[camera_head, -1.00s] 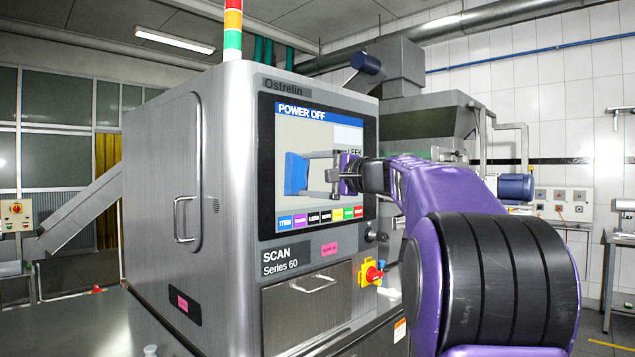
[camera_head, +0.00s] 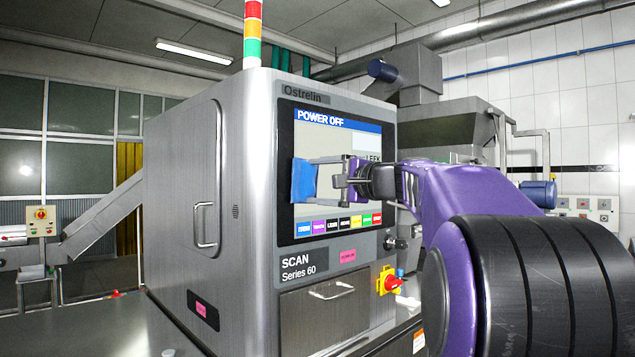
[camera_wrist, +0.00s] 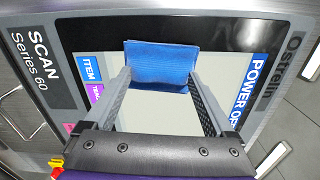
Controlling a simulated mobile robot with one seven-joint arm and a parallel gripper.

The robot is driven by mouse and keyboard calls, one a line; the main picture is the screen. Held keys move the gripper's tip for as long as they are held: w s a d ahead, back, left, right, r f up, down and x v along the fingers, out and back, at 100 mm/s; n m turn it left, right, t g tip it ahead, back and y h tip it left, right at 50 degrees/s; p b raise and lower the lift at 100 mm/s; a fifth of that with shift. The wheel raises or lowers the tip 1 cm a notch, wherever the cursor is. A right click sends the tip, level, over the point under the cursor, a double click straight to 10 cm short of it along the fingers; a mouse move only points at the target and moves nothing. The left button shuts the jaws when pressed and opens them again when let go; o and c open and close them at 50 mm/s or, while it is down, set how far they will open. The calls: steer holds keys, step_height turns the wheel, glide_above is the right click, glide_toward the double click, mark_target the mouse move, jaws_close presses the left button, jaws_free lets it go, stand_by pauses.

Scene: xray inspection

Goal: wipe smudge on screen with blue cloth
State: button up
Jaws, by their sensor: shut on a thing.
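The blue cloth (camera_head: 304,181) is in my gripper (camera_head: 310,180), in front of the left part of the screen (camera_head: 335,150). In the wrist view the cloth (camera_wrist: 160,64) sits between the two fingertips (camera_wrist: 160,82), shut on it, and overlaps the screen's dark border. The screen (camera_wrist: 150,118) is lit, with a "POWER OFF" bar and a row of coloured buttons. I cannot tell whether the cloth touches the glass. No smudge can be made out; the cloth and gripper hide part of the screen.
The screen is on a steel scanner cabinet (camera_head: 180,190) with a side door handle (camera_head: 204,226). Below it are a drawer handle (camera_head: 332,291) and a red and yellow switch (camera_head: 389,281). A control box (camera_head: 41,220) stands at far left.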

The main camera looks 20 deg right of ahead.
steer(key=shift+v, duration=2.7)
steer(key=v, duration=0.3)
steer(key=shift+r, duration=0.1)
steer(key=shift+w, duration=0.1)
steer(key=shift+p+x, duration=0.55)
steer(key=shift+x, duration=2.8)
steer(key=shift+x, duration=1.05)
